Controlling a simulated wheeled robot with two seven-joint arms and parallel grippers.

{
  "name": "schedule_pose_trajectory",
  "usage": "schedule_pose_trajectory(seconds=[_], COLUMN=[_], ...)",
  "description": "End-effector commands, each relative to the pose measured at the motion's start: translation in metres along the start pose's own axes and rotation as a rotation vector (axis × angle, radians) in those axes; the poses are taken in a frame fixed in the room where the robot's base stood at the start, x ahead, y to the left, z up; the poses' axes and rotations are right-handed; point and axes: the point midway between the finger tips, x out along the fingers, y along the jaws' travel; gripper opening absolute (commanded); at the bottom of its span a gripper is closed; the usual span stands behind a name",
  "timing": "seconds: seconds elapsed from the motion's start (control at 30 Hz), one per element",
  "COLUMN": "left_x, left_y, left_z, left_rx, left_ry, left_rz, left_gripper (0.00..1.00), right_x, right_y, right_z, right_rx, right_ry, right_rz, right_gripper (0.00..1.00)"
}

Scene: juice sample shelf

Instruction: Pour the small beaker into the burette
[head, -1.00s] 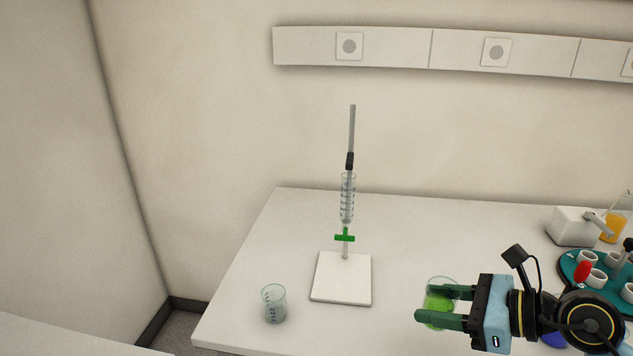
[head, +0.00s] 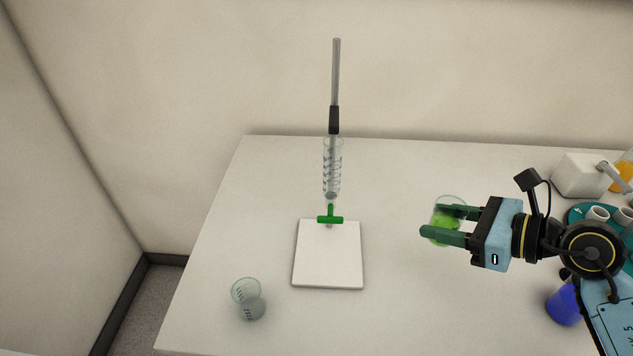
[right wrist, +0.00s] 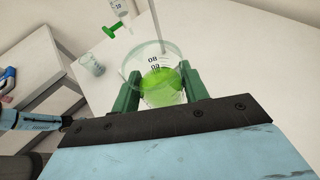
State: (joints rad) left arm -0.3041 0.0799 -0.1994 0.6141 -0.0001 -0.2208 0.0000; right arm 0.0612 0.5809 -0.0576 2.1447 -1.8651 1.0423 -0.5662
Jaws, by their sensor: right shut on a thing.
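My right gripper (head: 441,225) is shut on a small clear beaker (right wrist: 160,62) with bright green liquid (head: 446,222) in it. The beaker looks about upright, right of the burette and apart from it. The fingers hide part of its sides. The burette (head: 332,165) is a clear graduated tube clamped to a grey rod, with a green stopcock (head: 330,219) below. Its white base plate (head: 328,256) stands on the table. In the right wrist view the stopcock (right wrist: 115,30) shows past the beaker. My left gripper cannot be made out in either view.
An empty-looking clear beaker (head: 249,301) stands on the white table (head: 210,240), front left of the base plate. A blue container (head: 563,306), a teal rack (head: 580,215) and a white device (head: 582,175) are at the right. The table between burette and gripper is clear.

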Motion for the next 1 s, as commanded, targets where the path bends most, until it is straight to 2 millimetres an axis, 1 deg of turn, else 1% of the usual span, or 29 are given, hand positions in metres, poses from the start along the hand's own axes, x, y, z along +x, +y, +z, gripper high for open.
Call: schedule_pose_trajectory(seconds=[0.03, 0.17, 0.27, 0.3, 0.4, 0.5, 0.6, 0.7, 0.8, 1.0], left_x=[-0.008, -0.025, -0.038, -0.043, -0.056, -0.066, -0.073, -0.078, -0.080, -0.080], left_y=[-0.001, -0.001, -0.001, -0.001, -0.002, -0.002, -0.002, -0.002, -0.002, -0.002], left_z=[-0.003, -0.010, -0.011, -0.012, -0.012, -0.013, -0.013, -0.013, -0.013, -0.013], left_rx=[0.000, 0.000, 0.001, 0.001, 0.001, 0.001, 0.001, 0.001, 0.001, 0.001], left_ry=[0.004, 0.013, 0.014, 0.013, 0.013, 0.013, 0.012, 0.012, 0.012, 0.012], left_rz=[0.000, -0.001, -0.001, -0.001, -0.001, -0.001, 0.000, 0.000, 0.000, 0.000], left_gripper=[0.36, 0.36, 0.36, 0.36, 0.36, 0.36, 0.36, 0.36, 0.36, 0.36], right_x=[0.009, 0.038, 0.060, 0.069, 0.087, 0.101, 0.110, 0.116, 0.119, 0.120], right_y=[0.008, 0.032, 0.056, 0.066, 0.092, 0.117, 0.138, 0.154, 0.162, 0.165], right_z=[0.013, 0.037, 0.059, 0.069, 0.093, 0.115, 0.131, 0.143, 0.149, 0.149], right_rx=[-0.004, -0.011, -0.015, -0.016, -0.019, -0.024, -0.027, -0.029, -0.030, -0.027], right_ry=[-0.007, -0.009, -0.010, -0.010, -0.010, -0.009, -0.008, -0.007, -0.006, -0.004], right_rz=[0.007, 0.016, 0.022, 0.025, 0.033, 0.043, 0.052, 0.059, 0.063, 0.064], right_gripper=[0.20, 0.20, 0.20, 0.20, 0.20, 0.20, 0.20, 0.20, 0.20, 0.20])
